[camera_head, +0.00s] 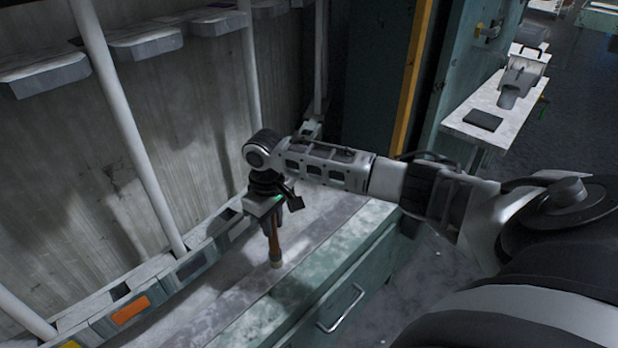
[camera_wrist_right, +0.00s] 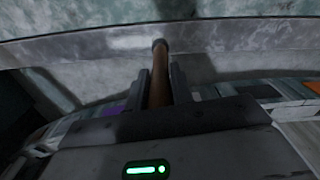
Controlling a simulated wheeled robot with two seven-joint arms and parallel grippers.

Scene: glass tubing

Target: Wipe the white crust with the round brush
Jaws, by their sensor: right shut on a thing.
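My right gripper (camera_head: 272,212) points down over the bench ledge and is shut on the brown handle of the round brush (camera_head: 274,245). The brush hangs upright with its pale round end low, at or just above the ledge; I cannot tell if it touches. In the right wrist view the brush (camera_wrist_right: 159,75) stands between the two fingers of the gripper (camera_wrist_right: 160,88). A whitish patch (camera_wrist_right: 130,43), which looks like the white crust, lies on the grey surface just left of the brush's end. My left gripper is not in view.
White vertical tubes (camera_head: 134,130) stand along the wall at the left. A row of blocks with an orange panel (camera_head: 131,310) runs along the ledge's back. A teal drawer front with a metal handle (camera_head: 341,308) lies below. A side table (camera_head: 482,120) stands at the upper right.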

